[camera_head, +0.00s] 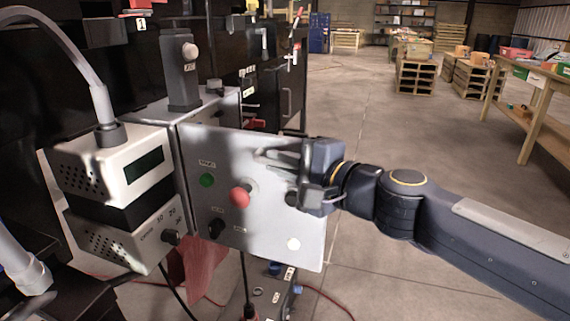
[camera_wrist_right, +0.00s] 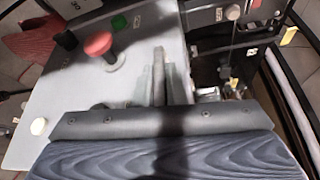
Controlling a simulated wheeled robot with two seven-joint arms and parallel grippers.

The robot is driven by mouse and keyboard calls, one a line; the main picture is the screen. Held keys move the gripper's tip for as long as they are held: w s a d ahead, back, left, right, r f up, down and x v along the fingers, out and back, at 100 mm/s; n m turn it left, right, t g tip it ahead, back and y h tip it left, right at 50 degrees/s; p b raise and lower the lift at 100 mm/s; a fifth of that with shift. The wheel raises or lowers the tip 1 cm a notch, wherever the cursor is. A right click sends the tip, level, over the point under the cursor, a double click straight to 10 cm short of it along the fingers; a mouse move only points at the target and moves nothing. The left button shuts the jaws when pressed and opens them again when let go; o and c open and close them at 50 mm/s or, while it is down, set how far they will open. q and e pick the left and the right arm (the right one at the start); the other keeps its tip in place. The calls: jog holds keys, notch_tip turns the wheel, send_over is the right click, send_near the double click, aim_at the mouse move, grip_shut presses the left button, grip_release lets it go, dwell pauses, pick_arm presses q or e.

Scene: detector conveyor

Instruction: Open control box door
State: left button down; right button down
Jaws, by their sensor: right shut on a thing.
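The control box (camera_head: 215,102) is a grey box on the dark machine, left of centre in the head view. Its door (camera_head: 262,225) is a flat light-grey panel with a green button, a red mushroom button, a black knob and a white button. The door stands swung out from the box, its free edge to the right; it also fills the left of the right wrist view (camera_wrist_right: 60,110). My right gripper (camera_head: 268,160) is shut on the door's free-edge side, fingers along the panel (camera_wrist_right: 160,75). My left gripper is not in view.
A white meter unit (camera_head: 110,170) with a grey cable stands left of the door. A dark post with a pale knob (camera_head: 183,70) rises from the box top. Pallets (camera_head: 415,75) and a wooden table (camera_head: 540,85) stand far off.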

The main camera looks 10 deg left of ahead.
jog(key=c, duration=1.5)
grip_release()
jog(key=v, duration=0.7)
jog(key=shift+s+d, duration=0.1)
jog(key=shift+d, duration=0.25)
